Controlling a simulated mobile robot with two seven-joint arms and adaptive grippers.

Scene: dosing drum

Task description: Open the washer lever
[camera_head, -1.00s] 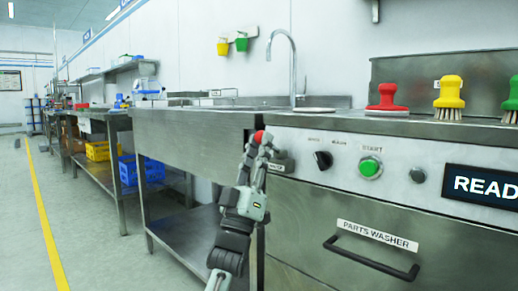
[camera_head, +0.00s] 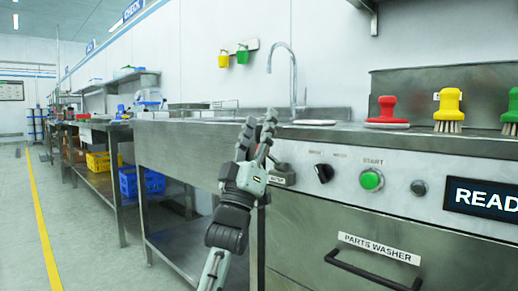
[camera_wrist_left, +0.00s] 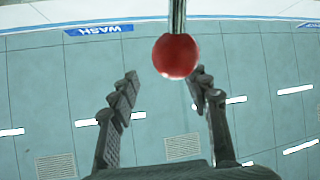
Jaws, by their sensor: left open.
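The washer lever shows in the left wrist view as a metal rod with a red ball knob (camera_wrist_left: 176,56). My left gripper (camera_wrist_left: 164,80) is open there, its two dark fingers on either side below the knob; the right finger appears nearer to it. I cannot tell whether they touch. In the head view my left gripper (camera_head: 259,130) points up at the front left corner of the parts washer (camera_head: 300,235). A grey lever mount (camera_head: 282,175) with a small label sits just right of the gripper. My right gripper is out of view.
The washer front has a black knob (camera_head: 323,173), a green start button (camera_head: 371,180), a display (camera_head: 485,197) and a black handle (camera_head: 372,270). Brushes stand on top. A steel sink table (camera_head: 180,150) adjoins on the left. The floor at far left is clear.

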